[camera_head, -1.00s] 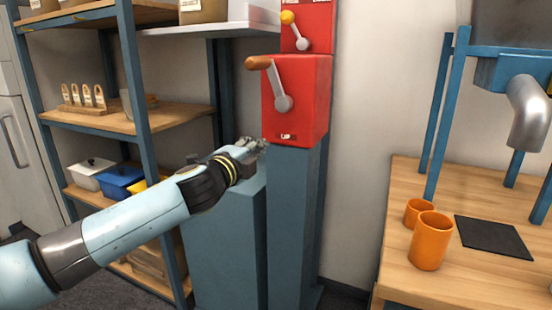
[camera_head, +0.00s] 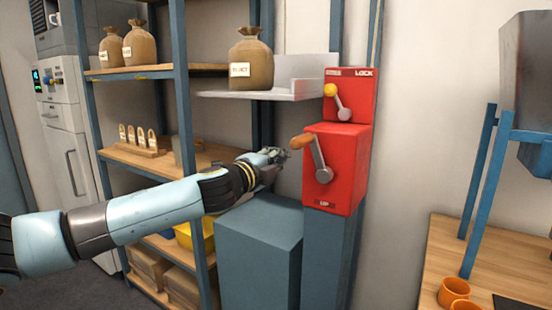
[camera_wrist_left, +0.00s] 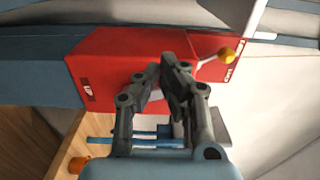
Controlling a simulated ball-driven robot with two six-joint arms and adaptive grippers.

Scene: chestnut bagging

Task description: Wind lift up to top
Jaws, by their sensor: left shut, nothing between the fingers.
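The lift's red crank box (camera_head: 342,190), marked UP, stands on a blue-grey post. Its grey crank arm (camera_head: 321,165) points up and left from its hub to a brown handle (camera_head: 302,141). My left gripper (camera_head: 279,154) is shut and empty, just left of the brown handle and apart from it. In the left wrist view, the closed fingers (camera_wrist_left: 167,72) are in front of the red box (camera_wrist_left: 110,65) and hide most of the crank. The white lift platform (camera_head: 305,68) carries a labelled sack (camera_head: 251,60). My right gripper is not in view.
A red lock box (camera_head: 358,107) with a yellow-knobbed lever (camera_head: 331,90) sits above the crank box. A blue-grey block (camera_head: 258,245) stands below my left gripper. Shelving (camera_head: 181,120) is behind my left arm. A wooden table with orange cups (camera_head: 453,288) is at right.

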